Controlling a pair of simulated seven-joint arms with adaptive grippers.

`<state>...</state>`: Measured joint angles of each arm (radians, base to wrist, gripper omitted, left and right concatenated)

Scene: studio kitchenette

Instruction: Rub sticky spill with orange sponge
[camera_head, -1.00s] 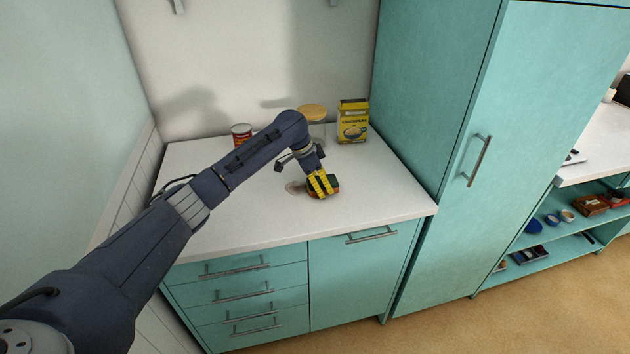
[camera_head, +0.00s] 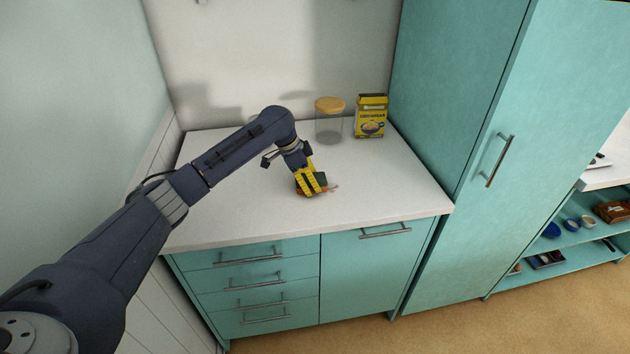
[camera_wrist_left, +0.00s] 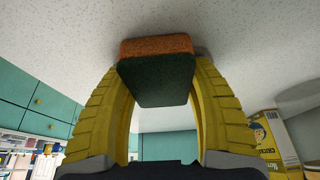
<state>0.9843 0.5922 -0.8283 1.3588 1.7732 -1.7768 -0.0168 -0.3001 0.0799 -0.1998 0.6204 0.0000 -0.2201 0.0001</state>
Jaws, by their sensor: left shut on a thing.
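The orange sponge (camera_wrist_left: 157,47) has a dark green scouring side and sits between the yellow fingers of my left gripper (camera_head: 311,181). The left gripper is shut on it, pointing down at the white counter. In the left wrist view the orange face is against or very close to the counter surface; exact contact is hard to tell. The sticky spill (camera_head: 334,187) is a faint brownish patch showing just right of the sponge. The rest of it is hidden by the sponge and fingers. My right gripper is not in view.
A glass jar with a wooden lid (camera_head: 329,121) and a yellow box (camera_head: 371,117) stand at the back of the counter (camera_head: 400,185). A tall teal cabinet (camera_head: 460,100) borders it on the right. The counter's front and right areas are clear.

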